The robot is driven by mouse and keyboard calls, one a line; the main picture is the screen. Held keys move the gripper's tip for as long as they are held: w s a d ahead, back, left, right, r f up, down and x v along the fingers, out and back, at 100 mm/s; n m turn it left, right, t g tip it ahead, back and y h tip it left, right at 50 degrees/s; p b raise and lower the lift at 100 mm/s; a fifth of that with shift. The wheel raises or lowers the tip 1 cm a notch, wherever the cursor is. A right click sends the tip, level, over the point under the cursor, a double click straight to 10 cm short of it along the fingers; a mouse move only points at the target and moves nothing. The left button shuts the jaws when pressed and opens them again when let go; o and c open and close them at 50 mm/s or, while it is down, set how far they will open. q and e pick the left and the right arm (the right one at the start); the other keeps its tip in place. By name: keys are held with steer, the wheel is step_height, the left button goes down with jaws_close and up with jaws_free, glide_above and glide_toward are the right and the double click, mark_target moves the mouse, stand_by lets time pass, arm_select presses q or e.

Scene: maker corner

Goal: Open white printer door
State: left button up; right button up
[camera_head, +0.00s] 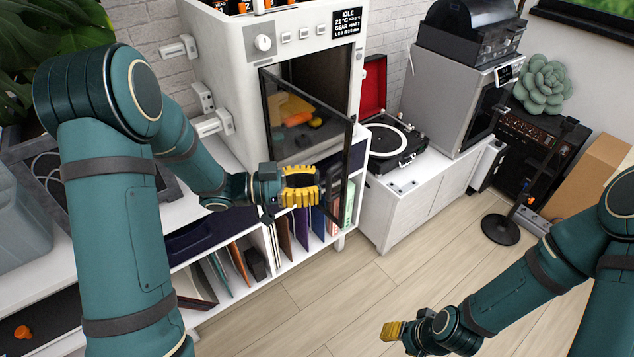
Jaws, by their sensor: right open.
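The white printer (225,60) stands on a white shelf unit, with a knob, buttons and a small display on its upper front. Its dark-framed glass door (318,128) stands partly open, swung out from the left side with its free edge to the right. Orange and other small pieces show through the glass. My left gripper (301,187) is in front of the lower part of the door, its yellow fingers overlapping the door in the picture. Whether they touch it, and the gap between them, I cannot tell. My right gripper (392,331) is open and empty, low above the floor.
A record player (392,140) with a red-lined lid and a grey printer (447,95) stand on a white cabinet (405,208) to the right.

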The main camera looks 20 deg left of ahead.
arm_select(q)
steer(key=v, duration=1.1)
steer(key=shift+w, duration=0.1)
steer(key=w+d+f+n+t+y, duration=0.25)
steer(key=d+f+n+y, duration=0.2)
steer(key=f, duration=0.35)
steer(key=w+d+f+n+t+y, duration=0.2)
steer(key=w+d+f+n+y, duration=0.1)
steer(key=w+f+n+y, duration=0.25)
steer(key=s+d+f+n+g+y, duration=0.1)
steer(key=s+d+f+n+g, duration=0.1)
steer(key=s+d+f+g, duration=0.2)
steer(key=s+d+f+n+g+y, duration=0.2)
steer(key=s+f, duration=0.8)
steer(key=s, duration=0.6)
steer(key=d+n+g, duration=0.1)
steer(key=d+g, duration=0.1)
steer(key=g, duration=0.1)
